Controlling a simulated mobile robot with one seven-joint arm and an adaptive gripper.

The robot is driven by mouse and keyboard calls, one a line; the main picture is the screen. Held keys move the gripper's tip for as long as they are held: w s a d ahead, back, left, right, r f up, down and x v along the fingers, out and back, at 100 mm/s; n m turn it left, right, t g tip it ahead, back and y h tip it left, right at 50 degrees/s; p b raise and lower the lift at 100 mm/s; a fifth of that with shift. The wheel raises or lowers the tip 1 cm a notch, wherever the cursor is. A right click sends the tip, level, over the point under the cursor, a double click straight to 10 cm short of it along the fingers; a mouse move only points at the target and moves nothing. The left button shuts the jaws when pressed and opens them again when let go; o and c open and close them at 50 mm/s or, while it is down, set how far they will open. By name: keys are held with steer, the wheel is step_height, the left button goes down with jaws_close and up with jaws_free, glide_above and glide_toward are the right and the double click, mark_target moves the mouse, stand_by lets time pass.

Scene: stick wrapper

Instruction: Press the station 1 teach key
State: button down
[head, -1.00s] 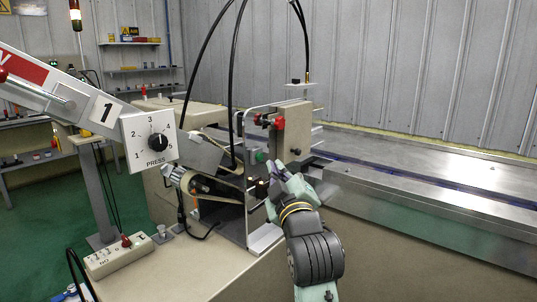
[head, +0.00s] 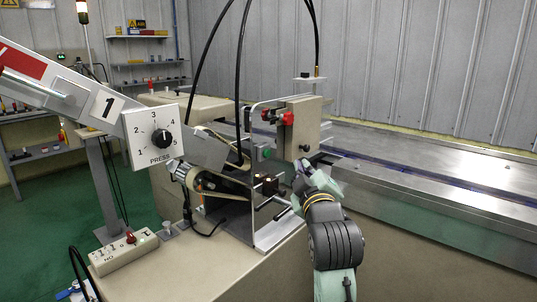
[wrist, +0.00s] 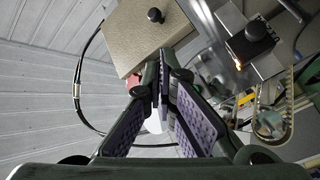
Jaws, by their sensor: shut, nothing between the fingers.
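The station marked with a "1" plate (head: 107,104) is at the left and centre of the head view. A small dark box with an orange-lit spot (head: 266,184) sits low on its metal bracket. In the wrist view the lit box (wrist: 248,45) is at the upper right, with a black knob-like key on top. I cannot read a label that marks it as the teach key. My gripper (head: 303,178) is to the right of this box, apart from it. Its fingers (wrist: 160,78) are closed together and empty in the wrist view.
A beige block (head: 299,125) with a red knob stands above and behind my gripper. The dial box (head: 154,136), a belt drive (head: 210,182) and a switch box (head: 124,251) are at the left. A long metal conveyor bed (head: 430,180) runs right. Black cables arch overhead.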

steer(key=w+a, duration=0.3)
steer(key=a, duration=0.2)
steer(key=shift+w+a, duration=0.15)
steer(key=shift+w, duration=0.25)
steer(key=shift+a, duration=0.1)
stand_by(1.1)
steer(key=shift+w+a, duration=0.25)
steer(key=shift+w+a+p, duration=0.3)
steer(key=shift+a+p, duration=0.05)
stand_by(0.8)
steer(key=shift+s+d, duration=0.55)
steer(key=shift+d, duration=0.15)
steer(key=s+d, duration=0.1)
steer(key=d, duration=0.1)
steer(key=s+d, duration=0.2)
stand_by(0.6)
